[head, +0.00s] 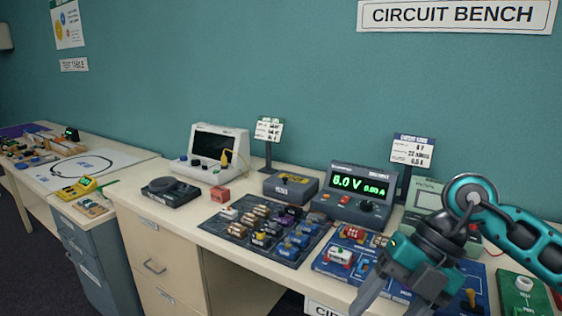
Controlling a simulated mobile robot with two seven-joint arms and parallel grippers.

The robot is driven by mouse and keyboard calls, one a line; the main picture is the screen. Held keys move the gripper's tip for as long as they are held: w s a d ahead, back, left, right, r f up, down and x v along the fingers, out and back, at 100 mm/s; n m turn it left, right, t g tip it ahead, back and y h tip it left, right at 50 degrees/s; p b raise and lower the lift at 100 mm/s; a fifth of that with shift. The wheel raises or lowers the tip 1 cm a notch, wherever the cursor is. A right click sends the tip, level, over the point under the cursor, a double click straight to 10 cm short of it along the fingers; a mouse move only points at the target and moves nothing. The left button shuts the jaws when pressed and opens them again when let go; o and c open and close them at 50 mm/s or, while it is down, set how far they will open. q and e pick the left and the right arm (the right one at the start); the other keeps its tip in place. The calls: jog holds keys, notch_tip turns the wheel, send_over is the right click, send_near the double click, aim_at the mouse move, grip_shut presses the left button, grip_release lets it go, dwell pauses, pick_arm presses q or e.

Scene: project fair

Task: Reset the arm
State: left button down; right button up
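My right arm comes in from the right edge, teal and dark grey. Its gripper (402,298) hangs low over the blue circuit board (330,262) at the right of the bench. Its two grey fingers point down and stand apart, with nothing seen between them. The fingertips run close to the bottom edge of the picture. The gripper and wrist hide part of the board and the bench behind. My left gripper is not in view.
A power supply (355,194) reading 6.0 V stands behind the board. A dark mat (222,230) with several small components lies left of it. An oscilloscope (207,150), a grey box (291,186) and sign stands (411,152) are further back. A green board (520,300) lies at right.

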jog(key=s+a+r+m+t+y, duration=0.2)
jog(key=a+r+m+y, duration=0.15)
jog(key=a+y, duration=0.95)
jog(key=w+d+f+m+t+h, duration=0.2)
jog(key=d+f+m+t+h, duration=0.4)
jog(key=f+m+t, duration=0.4)
jog(key=w+d+f+m+t+h, duration=0.3)
jog(key=d+f+m+t+h, duration=0.35)
jog(key=m, duration=0.65)
jog(key=s+d+f+m+g+h, duration=0.2)
jog(key=s+f, duration=0.4)
jog(key=f, duration=0.1)
jog(key=s+d+f+m+g+h, duration=0.2)
jog(key=s+f, duration=0.3)
jog(key=f, duration=0.3)
jog(key=shift+s+f+g+h, duration=0.15)
jog(key=shift+s+g+h, duration=0.2)
jog(key=shift+g, duration=0.4)
